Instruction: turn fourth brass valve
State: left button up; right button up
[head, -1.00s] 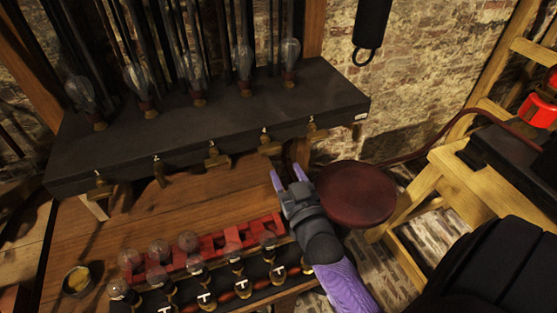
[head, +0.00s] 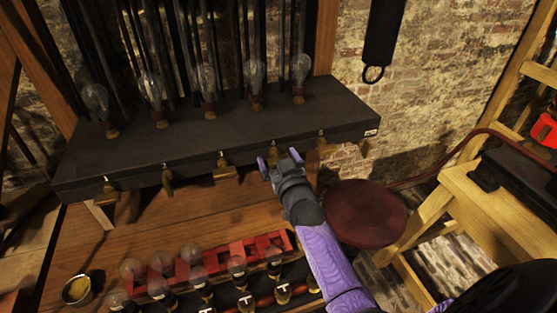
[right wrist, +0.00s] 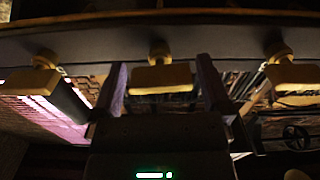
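A row of brass valves hangs along the front of the dark shelf (head: 230,133). The first (head: 108,191), second (head: 167,181) and third (head: 223,167) show to the left of my right gripper (head: 279,158), and the fifth (head: 321,141) to its right. The fourth brass valve is mostly hidden by the gripper in the head view. In the right wrist view a brass handle (right wrist: 160,77) lies between the two spread purple fingers (right wrist: 161,85), with narrow gaps at its sides. I cannot tell how deep it sits. My left gripper is out of view.
Glass bulbs (head: 210,83) stand on the shelf above the valves. A round dark red stool (head: 365,213) stands to the right of my right arm.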

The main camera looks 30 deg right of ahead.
jog(key=c, duration=1)
jog(key=shift+m, duration=0.6)
jog(key=o, duration=1)
jog(key=shift+o, duration=0.5)
jog(key=shift+s+a+p, duration=0.1)
jog(key=shift+s+p, duration=0.2)
jog(key=shift+p, duration=0.05)
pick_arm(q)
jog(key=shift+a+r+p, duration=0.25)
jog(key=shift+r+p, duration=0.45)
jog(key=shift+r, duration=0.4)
pick_arm(e)
jog(key=v, duration=0.9)
jog(key=shift+s, duration=0.15)
